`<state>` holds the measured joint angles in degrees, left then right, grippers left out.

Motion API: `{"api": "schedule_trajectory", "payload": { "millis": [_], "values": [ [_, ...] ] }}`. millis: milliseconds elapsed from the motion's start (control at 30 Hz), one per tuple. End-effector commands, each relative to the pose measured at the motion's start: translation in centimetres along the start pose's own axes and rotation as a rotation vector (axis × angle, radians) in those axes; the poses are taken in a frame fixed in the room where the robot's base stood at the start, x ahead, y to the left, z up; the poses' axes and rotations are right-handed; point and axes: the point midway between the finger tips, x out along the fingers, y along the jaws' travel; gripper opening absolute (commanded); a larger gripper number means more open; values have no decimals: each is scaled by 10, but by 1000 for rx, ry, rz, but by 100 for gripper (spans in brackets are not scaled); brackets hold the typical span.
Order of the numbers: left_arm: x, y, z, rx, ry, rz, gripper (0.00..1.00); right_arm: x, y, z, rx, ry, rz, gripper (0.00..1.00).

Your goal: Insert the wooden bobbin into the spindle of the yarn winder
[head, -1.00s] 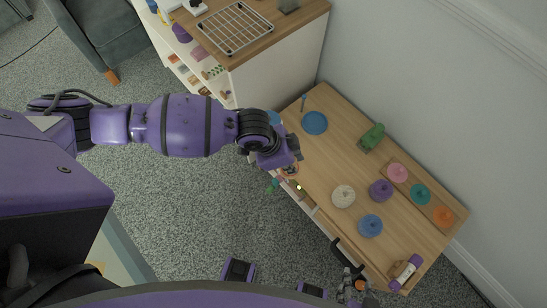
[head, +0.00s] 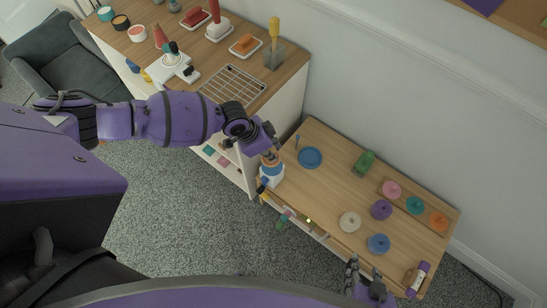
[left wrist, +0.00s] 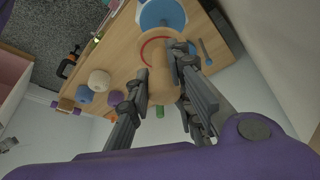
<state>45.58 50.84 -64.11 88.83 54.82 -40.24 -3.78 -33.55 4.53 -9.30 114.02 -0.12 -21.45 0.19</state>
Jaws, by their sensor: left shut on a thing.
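My left gripper (head: 263,150) is shut on the wooden bobbin (left wrist: 160,76), a tan cylinder with flanged ends. In the head view the bobbin (head: 270,160) appears over the yarn winder (head: 271,176), which has a white body with blue parts and stands at the table's left end. In the left wrist view the winder's blue disc (left wrist: 160,12) is partly cut off at the top, beyond the bobbin. The spindle is not clearly visible, and I cannot tell if the bobbin touches it. My right gripper (head: 365,278) is low in the head view, its fingers apart and empty.
The wooden table (head: 330,190) holds a blue disc (head: 310,157), a green figure (head: 364,163) and several yarn balls, including a white one (head: 349,222). A cabinet with a wire rack (head: 233,84) stands close behind my left arm.

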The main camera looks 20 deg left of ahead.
Motion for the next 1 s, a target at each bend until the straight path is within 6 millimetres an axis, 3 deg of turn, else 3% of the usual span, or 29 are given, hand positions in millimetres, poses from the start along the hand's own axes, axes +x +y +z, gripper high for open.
{"api": "schedule_trajectory", "payload": {
  "millis": [633, 1000],
  "values": [
    [4, -3, -3, 5, -7, 16, 0, 2, 3, 1, -4, 2, 1, 40],
    [32, -2, 9, 5, -10, 19, 0, 9, 2, 20, -5, -20, 2, 40]
  ]
}}
